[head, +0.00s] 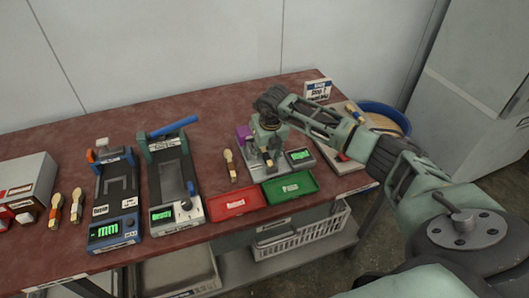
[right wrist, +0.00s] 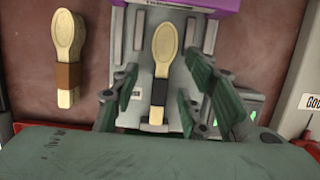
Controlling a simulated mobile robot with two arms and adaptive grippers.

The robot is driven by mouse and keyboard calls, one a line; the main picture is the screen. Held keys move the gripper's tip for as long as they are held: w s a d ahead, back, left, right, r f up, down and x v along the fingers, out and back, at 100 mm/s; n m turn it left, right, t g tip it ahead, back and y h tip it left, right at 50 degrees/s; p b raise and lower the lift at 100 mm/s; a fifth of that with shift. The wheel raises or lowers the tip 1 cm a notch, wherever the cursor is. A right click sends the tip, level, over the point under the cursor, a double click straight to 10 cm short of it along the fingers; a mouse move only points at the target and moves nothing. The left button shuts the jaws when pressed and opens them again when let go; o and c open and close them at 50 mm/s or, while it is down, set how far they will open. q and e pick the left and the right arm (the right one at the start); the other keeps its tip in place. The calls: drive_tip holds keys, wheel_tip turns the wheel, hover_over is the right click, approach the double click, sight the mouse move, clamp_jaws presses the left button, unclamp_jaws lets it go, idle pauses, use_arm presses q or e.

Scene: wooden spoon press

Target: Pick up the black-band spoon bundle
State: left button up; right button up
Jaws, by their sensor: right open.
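The black-band spoon bundle (right wrist: 163,52) is pale wood with a dark band near its lower end. In the right wrist view it lies on a grey device plate, bowl end up the picture. My right gripper (right wrist: 157,92) is open, with its green and dark fingers on either side of the bundle and no clear contact. In the head view my right gripper (head: 267,143) is over the grey device (head: 280,172), and I cannot make out the bundle clearly there. My left gripper is not in view.
A brown-band bundle (right wrist: 68,55) lies on the table left of the device. A red tray (head: 236,203) and a green tray (head: 290,187) sit at the front. Two measuring devices (head: 115,195) (head: 172,180), more bundles (head: 56,210) and a blue-rimmed bin (head: 388,115) stand around.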

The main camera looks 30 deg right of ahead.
clamp_jaws()
idle(0.3)
